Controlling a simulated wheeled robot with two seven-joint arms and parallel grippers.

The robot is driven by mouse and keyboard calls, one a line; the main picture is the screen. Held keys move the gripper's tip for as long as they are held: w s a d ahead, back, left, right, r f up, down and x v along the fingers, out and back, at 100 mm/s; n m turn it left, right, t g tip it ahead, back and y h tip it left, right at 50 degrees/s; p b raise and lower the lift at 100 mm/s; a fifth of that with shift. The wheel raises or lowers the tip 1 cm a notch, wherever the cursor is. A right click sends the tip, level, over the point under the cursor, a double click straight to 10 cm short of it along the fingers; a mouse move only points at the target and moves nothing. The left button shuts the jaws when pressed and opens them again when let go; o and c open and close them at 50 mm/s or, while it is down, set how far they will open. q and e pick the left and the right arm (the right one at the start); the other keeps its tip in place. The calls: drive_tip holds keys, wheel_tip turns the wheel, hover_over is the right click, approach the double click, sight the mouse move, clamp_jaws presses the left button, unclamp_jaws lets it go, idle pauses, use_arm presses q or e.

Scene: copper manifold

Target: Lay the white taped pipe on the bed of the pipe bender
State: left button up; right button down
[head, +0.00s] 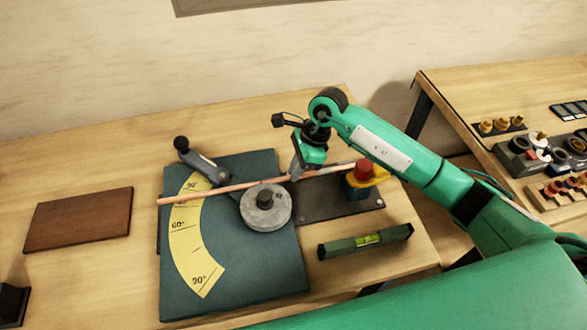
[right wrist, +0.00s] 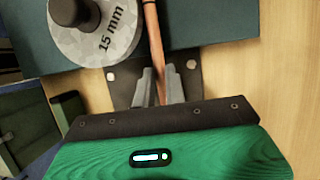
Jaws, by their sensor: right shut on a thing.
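The pipe bender has a dark teal base plate (head: 240,300), a yellow angle scale, a grey round former (head: 266,207) marked 15 mm, and a lever (head: 203,164) with a black knob. A long copper-coloured pipe (head: 215,191) reaches across the bender, passing the former on its far side; it also shows in the right wrist view (right wrist: 153,40). I cannot tell whether it touches the bed, and white tape is not clear. My right gripper (head: 295,176) is shut on the pipe just right of the former; its fingers show in the wrist view (right wrist: 154,88). My left gripper is out of view.
A red button (head: 363,168) on a yellow-topped box stands right of the gripper, close to the pipe's right end. A green spirit level (head: 366,240) lies in front. A brown board (head: 78,219) lies at left.

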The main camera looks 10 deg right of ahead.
drive_tip(key=shift+d, duration=0.15)
drive_tip(key=c, duration=1.1)
unclamp_jaws()
drive_tip(key=shift+o, duration=0.2)
drive_tip(key=shift+r, duration=0.15)
drive_tip(key=shift+r+p, duration=1.15)
drive_tip(key=shift+r, duration=2.2)
